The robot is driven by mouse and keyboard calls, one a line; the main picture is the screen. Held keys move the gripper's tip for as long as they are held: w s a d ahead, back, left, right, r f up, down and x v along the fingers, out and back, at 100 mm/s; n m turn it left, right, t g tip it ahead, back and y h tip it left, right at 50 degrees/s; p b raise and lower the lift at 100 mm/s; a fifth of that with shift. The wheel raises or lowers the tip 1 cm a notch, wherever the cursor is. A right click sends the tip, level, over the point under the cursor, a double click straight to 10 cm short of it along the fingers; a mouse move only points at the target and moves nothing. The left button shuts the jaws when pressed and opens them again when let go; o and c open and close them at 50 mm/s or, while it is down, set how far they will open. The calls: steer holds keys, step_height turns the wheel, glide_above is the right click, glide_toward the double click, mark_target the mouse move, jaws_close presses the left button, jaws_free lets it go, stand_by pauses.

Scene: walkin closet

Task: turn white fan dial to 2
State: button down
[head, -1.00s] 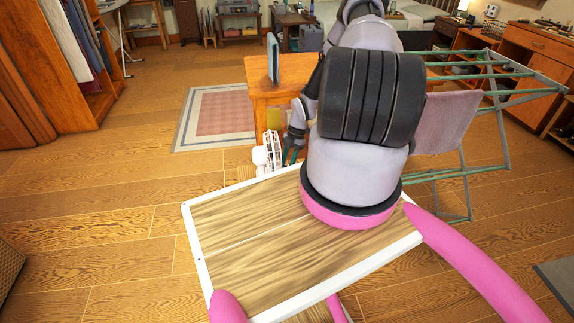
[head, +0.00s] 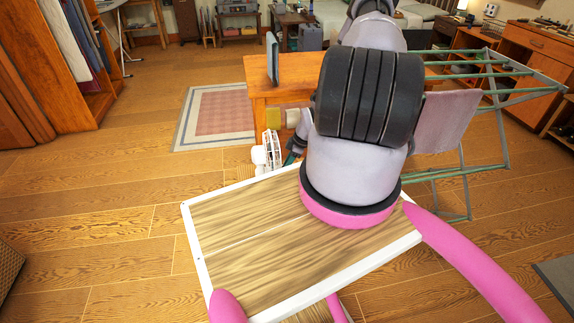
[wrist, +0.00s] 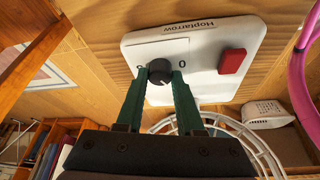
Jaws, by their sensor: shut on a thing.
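The white fan (head: 259,156) stands beyond the left part of my wooden-topped base in the head view. In the wrist view its white panel (wrist: 205,45) fills the upper middle, with a red button (wrist: 232,61) and the word "Hoptarrow". The small black dial (wrist: 159,72) is on this panel, with a "0" to its right and a partly hidden mark to its left. A light line shows on the dial's lower part; its exact setting is unclear. My gripper (wrist: 161,76) has its two green fingers on either side of the dial, shut on it. In the head view my arm mostly hides it.
A wooden table (head: 262,92) stands just behind the fan. A drying rack (head: 490,75) with a pink towel (head: 446,122) is to the right. A rug (head: 215,115) lies at the left, with open wooden floor around it. In the wrist view the fan's round cage (wrist: 215,122) is below the panel.

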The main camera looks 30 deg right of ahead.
steer(key=m, duration=0.2)
steer(key=m+t+h, duration=0.1)
steer(key=m, duration=0.1)
steer(key=shift+s+a+m, duration=0.1)
steer(key=shift+a+m, duration=0.05)
steer(key=shift+m, duration=0.15)
steer(key=shift+m+t+h, duration=0.4)
steer(key=shift+m+h, duration=0.5)
steer(key=shift+m, duration=1)
steer(key=c, duration=0.5)
jaws_free()
